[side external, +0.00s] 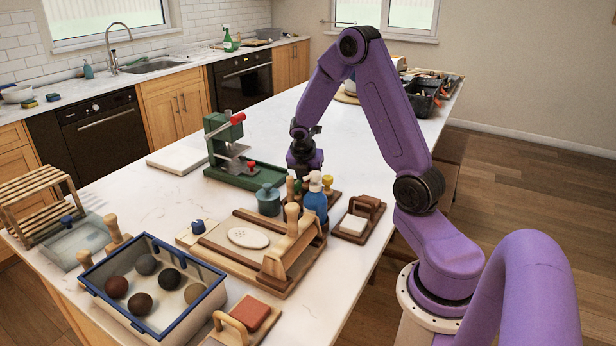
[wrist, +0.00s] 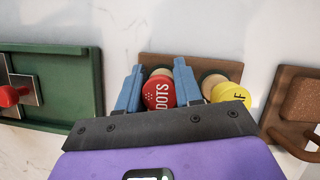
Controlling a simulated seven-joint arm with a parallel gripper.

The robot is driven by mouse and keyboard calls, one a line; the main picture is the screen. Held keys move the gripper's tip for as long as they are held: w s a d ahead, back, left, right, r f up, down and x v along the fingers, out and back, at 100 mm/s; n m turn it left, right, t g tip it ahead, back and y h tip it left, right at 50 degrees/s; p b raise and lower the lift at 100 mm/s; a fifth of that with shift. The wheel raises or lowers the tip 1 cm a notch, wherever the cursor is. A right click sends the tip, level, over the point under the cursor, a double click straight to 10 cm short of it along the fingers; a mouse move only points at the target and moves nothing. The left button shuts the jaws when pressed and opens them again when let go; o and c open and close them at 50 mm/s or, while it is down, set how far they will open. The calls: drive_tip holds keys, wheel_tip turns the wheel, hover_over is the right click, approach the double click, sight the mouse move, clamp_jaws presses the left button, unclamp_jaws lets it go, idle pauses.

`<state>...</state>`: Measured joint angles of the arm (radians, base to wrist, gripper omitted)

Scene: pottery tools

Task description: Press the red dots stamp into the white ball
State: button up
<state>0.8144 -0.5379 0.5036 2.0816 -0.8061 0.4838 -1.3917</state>
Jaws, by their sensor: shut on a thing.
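The red stamp lettered DOTS (wrist: 160,93) stands in the brown wooden stamp rack (wrist: 218,66) in the wrist view. My gripper (wrist: 158,72) has its two blue fingers on either side of the stamp and is shut on it. In the side view my gripper (side external: 304,164) is low over the rack, and the red stamp cannot be made out there.
A yellow stamp (wrist: 234,93) stands close to the right of my gripper. A green press (side external: 240,174) is at the left. A teal jar (side external: 268,199), a blue bottle (side external: 315,202) and a wooden board with a pale slab (side external: 248,237) lie between rack and tub.

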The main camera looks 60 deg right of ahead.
drive_tip(key=shift+f, duration=0.1)
drive_tip(key=o, duration=1.1)
drive_tip(key=v, duration=1.7)
drive_tip(key=s+a+f+m+t+y, duration=0.1)
drive_tip(key=s+a+y, duration=0.15)
drive_tip(key=a, duration=0.95)
drive_tip(key=s+a+f+m+y, duration=0.1)
drive_tip(key=a+m+y, duration=0.15)
drive_tip(key=a, duration=0.95)
drive_tip(key=s+f+m, duration=0.1)
drive_tip(key=s, duration=0.6)
drive_tip(key=s+f+m+g, duration=0.1)
drive_tip(key=s+m, duration=0.1)
drive_tip(key=s, duration=0.5)
drive_tip(key=s+a+f+m+g, duration=0.1)
drive_tip(key=s+m, duration=0.1)
drive_tip(key=s, duration=0.5)
drive_tip(key=shift+s, duration=0.1)
